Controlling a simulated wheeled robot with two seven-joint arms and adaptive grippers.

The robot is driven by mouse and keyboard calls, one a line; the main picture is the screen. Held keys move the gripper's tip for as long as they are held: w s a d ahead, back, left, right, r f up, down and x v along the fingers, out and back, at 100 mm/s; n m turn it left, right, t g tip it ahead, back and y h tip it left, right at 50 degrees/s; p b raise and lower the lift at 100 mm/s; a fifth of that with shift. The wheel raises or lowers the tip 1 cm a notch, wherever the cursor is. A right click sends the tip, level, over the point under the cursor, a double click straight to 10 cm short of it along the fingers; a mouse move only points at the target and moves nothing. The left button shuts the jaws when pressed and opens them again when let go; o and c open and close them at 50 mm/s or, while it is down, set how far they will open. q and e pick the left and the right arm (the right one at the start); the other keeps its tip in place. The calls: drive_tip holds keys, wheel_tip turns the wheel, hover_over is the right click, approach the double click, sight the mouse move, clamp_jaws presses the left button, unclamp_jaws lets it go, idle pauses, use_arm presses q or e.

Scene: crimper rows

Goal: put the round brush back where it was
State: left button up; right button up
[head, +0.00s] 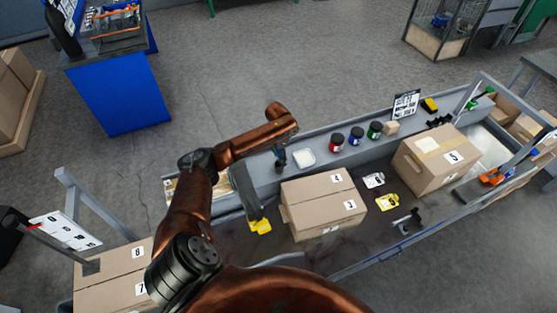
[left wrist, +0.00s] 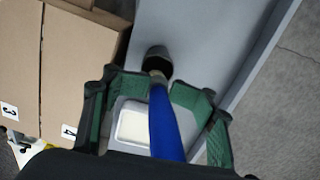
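The round brush (left wrist: 160,115) has a blue handle, a metal collar and a dark round head. In the left wrist view it stands between the green-padded fingers of my left gripper (left wrist: 159,88), which close in on it from both sides. In the head view my left gripper (head: 281,156) is small and dark, over the grey ledge (head: 341,150) to the left of a white dish (head: 303,157). The dish also shows behind the handle in the left wrist view (left wrist: 132,125). Whether the brush head touches the ledge I cannot tell. My right gripper is not in view.
A cardboard box (head: 318,200) stands beside the ledge, close to my left arm. Red, blue and green jars (head: 356,135) stand right of the dish. A second box (head: 436,160), yellow items (head: 387,202) and a black tool (head: 408,220) are on the bench.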

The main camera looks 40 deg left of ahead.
use_arm(q)
drive_tip(key=shift+s+f, duration=0.6)
drive_tip(key=shift+s, duration=0.15)
drive_tip(key=shift+w+d+r, duration=0.1)
drive_tip(key=shift+w+d, duration=0.05)
drive_tip(key=shift+d, duration=0.25)
drive_tip(key=shift+a, duration=0.1)
drive_tip(key=r, duration=0.8)
drive_tip(key=r+p, duration=0.1)
drive_tip(key=r, duration=0.3)
drive_tip(key=shift+w+a+r, duration=0.2)
drive_tip(key=shift+w+r, duration=0.05)
drive_tip(key=shift+r, duration=0.1)
drive_tip(key=shift+d+f, duration=0.1)
